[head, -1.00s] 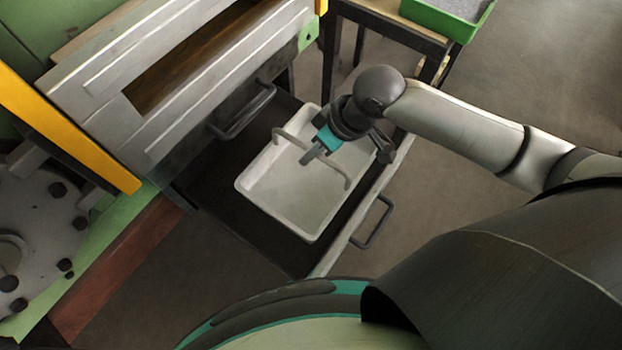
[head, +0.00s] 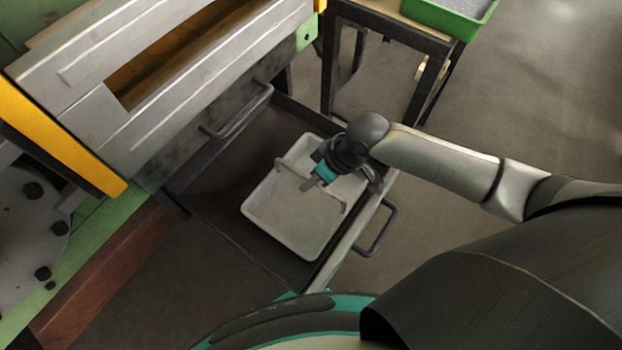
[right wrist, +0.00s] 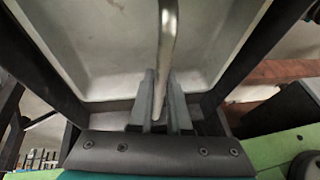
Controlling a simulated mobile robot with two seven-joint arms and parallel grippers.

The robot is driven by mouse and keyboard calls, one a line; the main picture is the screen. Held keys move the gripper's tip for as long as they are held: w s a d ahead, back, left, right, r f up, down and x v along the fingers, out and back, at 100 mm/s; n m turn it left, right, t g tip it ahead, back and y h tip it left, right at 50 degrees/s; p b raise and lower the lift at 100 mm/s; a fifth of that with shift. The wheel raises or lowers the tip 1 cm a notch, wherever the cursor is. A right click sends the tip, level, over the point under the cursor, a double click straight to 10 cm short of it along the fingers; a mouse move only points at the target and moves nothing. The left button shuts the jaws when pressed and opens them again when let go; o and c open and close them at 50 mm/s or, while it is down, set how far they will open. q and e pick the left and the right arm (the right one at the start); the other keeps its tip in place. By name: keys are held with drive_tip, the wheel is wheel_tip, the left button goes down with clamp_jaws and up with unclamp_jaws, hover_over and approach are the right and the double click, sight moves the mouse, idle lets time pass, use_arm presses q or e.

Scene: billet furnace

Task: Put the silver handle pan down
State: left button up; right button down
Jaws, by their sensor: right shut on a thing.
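The silver handle pan (head: 285,232) is a pale, shallow rectangular tray with a thin silver bar handle (head: 290,171) arched across it. It is level inside the open dark drawer (head: 215,185); I cannot tell whether its bottom touches the drawer floor. My right gripper (head: 309,184) is above the pan's middle, shut on the handle. In the right wrist view the handle (right wrist: 168,38) runs between the two fingers (right wrist: 160,105), with the pan's inside (right wrist: 110,55) behind it. The pan looks empty. My left gripper is out of view.
The drawer's front has a dark pull handle (head: 378,230). The grey furnace front (head: 190,75) with another handle (head: 240,110) stands behind the drawer. A dark-framed table (head: 390,28) with a green bin (head: 445,18) is at the top. Open floor lies to the right.

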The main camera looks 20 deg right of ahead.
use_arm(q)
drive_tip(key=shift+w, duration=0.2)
use_arm(e)
drive_tip(key=shift+w, duration=0.1)
drive_tip(key=c, duration=1)
unclamp_jaws()
drive_tip(key=shift+f, duration=0.1)
drive_tip(key=shift+o, duration=0.7)
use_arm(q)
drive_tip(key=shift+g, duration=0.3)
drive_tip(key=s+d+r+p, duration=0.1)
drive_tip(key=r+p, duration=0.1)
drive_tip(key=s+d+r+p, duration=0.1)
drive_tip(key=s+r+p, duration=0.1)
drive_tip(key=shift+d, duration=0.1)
use_arm(e)
drive_tip(key=v, duration=1.2)
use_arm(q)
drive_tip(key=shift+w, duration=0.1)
